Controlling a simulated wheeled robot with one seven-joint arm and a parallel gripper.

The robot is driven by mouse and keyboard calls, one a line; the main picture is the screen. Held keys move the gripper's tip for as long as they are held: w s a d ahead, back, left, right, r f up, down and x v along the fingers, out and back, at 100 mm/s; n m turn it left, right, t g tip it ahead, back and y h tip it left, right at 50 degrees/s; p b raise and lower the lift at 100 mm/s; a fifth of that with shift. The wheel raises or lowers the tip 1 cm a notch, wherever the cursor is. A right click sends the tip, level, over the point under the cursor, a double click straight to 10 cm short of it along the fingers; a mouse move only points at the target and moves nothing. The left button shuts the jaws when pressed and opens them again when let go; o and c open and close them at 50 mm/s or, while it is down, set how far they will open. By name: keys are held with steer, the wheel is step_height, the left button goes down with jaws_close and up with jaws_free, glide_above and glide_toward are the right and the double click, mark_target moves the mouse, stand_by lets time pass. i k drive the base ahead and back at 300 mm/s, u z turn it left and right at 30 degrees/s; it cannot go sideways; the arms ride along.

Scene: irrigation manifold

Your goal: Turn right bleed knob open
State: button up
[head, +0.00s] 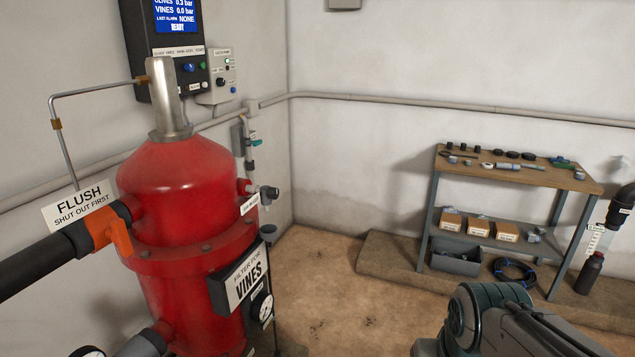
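A red filter tank (185,205) stands on the left, with a sign reading "FILTER FOR VINES" (247,284) on its front. On the tank's right side, a small dark fitting with a knob-like end (269,192) sticks out beside a small white label (249,204). The label's print is too small to read, so I cannot tell whether this is the right bleed knob or how far it is turned. My arm shows at the bottom right, well apart from the tank. My gripper is out of view.
An orange valve handle (119,235) sits on the dark pipe by the "FLUSH" sign (80,206). A control panel (172,52) hangs above the tank. A workbench (590,184) with parts stands at the back right. The floor (330,275) between tank and bench is clear.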

mark_target(273, 193)
steer(key=i, duration=0.95)
steer(key=u, duration=0.6)
